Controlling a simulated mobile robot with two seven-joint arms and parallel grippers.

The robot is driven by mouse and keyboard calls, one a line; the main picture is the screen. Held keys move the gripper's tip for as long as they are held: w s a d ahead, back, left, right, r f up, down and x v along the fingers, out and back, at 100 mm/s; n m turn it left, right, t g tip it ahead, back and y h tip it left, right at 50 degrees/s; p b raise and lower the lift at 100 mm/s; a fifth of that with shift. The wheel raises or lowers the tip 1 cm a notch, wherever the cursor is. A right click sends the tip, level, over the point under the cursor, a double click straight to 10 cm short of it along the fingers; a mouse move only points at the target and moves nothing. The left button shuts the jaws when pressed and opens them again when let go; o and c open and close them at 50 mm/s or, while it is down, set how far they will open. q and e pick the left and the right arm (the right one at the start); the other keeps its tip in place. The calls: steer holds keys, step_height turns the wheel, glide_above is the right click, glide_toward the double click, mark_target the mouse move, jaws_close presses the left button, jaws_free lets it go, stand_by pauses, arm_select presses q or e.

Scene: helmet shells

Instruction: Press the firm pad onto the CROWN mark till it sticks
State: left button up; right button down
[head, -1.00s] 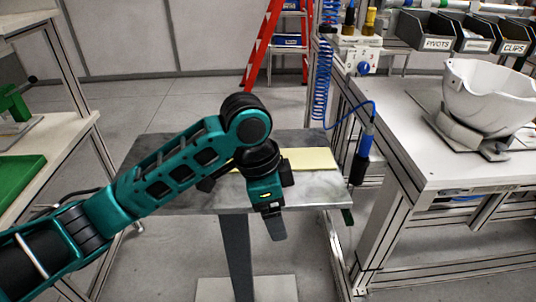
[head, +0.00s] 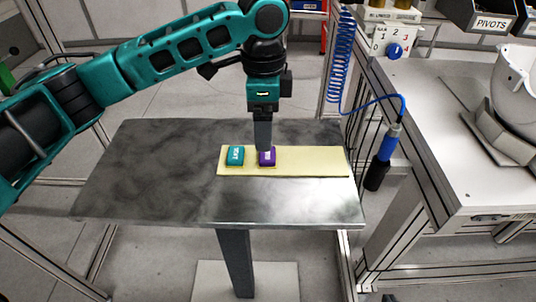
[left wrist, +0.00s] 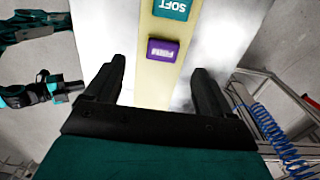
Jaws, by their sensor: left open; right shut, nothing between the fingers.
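The firm pad is a small purple block (head: 267,158) on a pale yellow strip (head: 315,163) on the grey table; its blurred label reads FIRM in the left wrist view (left wrist: 163,50). My left gripper (head: 264,146) points down over it, close above. In the left wrist view its fingers (left wrist: 158,68) are open, either side of the strip, with nothing gripped. A white helmet shell (head: 518,95) stands at the right, cut by the picture edge; no CROWN mark can be read. My right gripper (left wrist: 68,87) shows small at the left of the left wrist view, shut and empty.
A teal pad marked SOFT (head: 235,155) lies on the strip just left of the purple one. A blue coiled hose (head: 340,60) and a hanging blue-black tool (head: 382,160) are right of the table. A white bench (head: 470,185) stands beyond them.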

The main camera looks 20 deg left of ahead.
mark_target(267, 156)
arm_select(q)
steer(key=f, duration=0.7)
steer(key=shift+w+a+f+b, duration=0.15)
steer(key=shift+w+b, duration=0.05)
steer(key=shift+b, duration=0.15)
steer(key=shift+c, duration=0.4)
steer(key=c, duration=1)
